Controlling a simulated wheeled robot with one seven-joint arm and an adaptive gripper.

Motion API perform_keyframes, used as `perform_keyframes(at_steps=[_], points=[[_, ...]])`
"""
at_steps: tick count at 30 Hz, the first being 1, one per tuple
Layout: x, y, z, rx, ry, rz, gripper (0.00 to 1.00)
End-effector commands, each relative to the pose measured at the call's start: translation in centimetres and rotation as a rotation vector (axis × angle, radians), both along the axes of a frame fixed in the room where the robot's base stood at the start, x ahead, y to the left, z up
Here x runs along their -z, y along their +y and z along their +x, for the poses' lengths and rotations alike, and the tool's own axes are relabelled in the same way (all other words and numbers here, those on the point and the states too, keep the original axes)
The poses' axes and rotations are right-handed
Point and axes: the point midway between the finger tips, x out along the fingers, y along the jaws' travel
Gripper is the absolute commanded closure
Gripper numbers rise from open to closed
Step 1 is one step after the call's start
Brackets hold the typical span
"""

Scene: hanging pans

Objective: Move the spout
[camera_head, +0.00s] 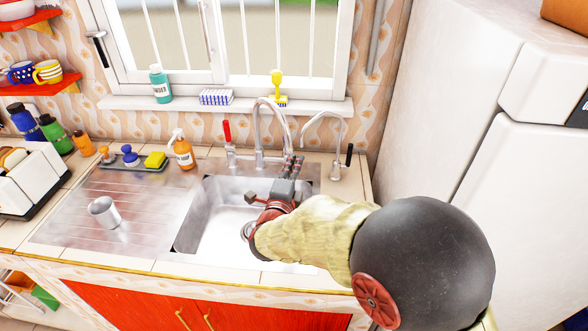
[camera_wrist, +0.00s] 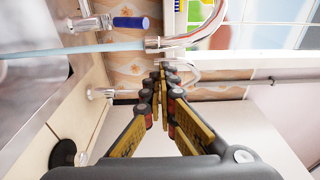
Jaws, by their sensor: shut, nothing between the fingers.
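The chrome spout (camera_head: 260,118) arches up behind the sink in the head view. Its curved end (camera_wrist: 188,36) shows in the wrist view beside my fingertips, with a pale blue stream, seemingly water, running from it. My gripper (camera_head: 293,162) is over the back of the sink, in front of and slightly right of the spout. In the wrist view my gripper (camera_wrist: 160,70) has its fingers converged, shut and empty. They look close to the spout; I cannot tell whether they touch it. My gripper and arm hide part of the sink in the head view.
A thinner tap (camera_head: 331,122) with a black handle stands right of the spout; a red handle (camera_head: 227,131) stands left. The sink (camera_head: 205,205) is below. The fridge (camera_head: 450,100) bounds the right side.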

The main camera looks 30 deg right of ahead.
Motion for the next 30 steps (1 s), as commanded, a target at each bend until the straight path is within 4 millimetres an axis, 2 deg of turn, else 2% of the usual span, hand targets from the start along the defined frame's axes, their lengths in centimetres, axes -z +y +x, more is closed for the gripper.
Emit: perform_keyframes(at_steps=[6,12,25,30], points=[[0.2,-2.6,2.7,0.003,0.001,-0.001,1.00],[0.1,-3.7,4.1,0.000,0.001,-0.001,1.00],[0.0,-3.9,4.4,-0.001,0.002,-0.001,1.00],[0.0,-3.3,4.6,0.003,0.001,-0.001,1.00]])
